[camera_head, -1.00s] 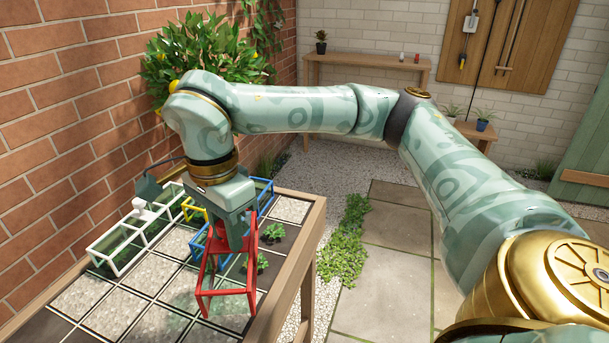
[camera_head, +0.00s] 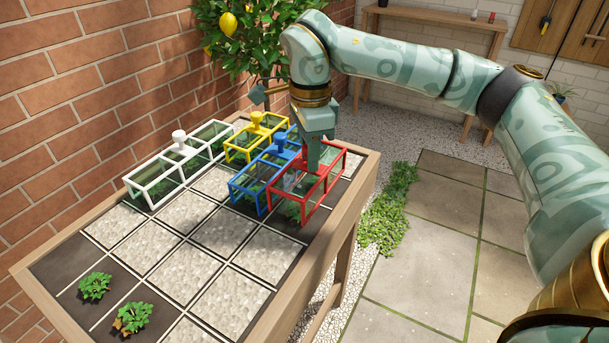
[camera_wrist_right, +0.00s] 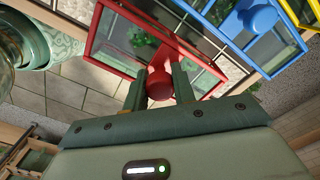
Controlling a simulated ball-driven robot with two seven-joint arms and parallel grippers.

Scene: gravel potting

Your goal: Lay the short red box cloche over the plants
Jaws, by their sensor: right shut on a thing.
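The short red box cloche (camera_head: 303,207) is an open red frame with clear panes, at the right edge of the planting bed in the head view. My right gripper (camera_head: 314,166) points down over its top. In the wrist view my right gripper (camera_wrist_right: 161,80) is shut on the cloche's red knob (camera_wrist_right: 159,88). The cloche looks about level. A green plant (camera_head: 293,211) shows through its near end, and greenery shows through the panes in the wrist view. I cannot tell whether its lower frame touches the bed. My left gripper is not in view.
A blue cloche (camera_head: 235,190) stands close beside the red one. A yellow cloche (camera_head: 229,152) and a long white cloche (camera_head: 153,198) stand farther left. Gravel squares (camera_head: 162,265) fill the bed's middle. Uncovered plants (camera_head: 95,287) grow at its near left. A wooden rim (camera_head: 330,225) borders it.

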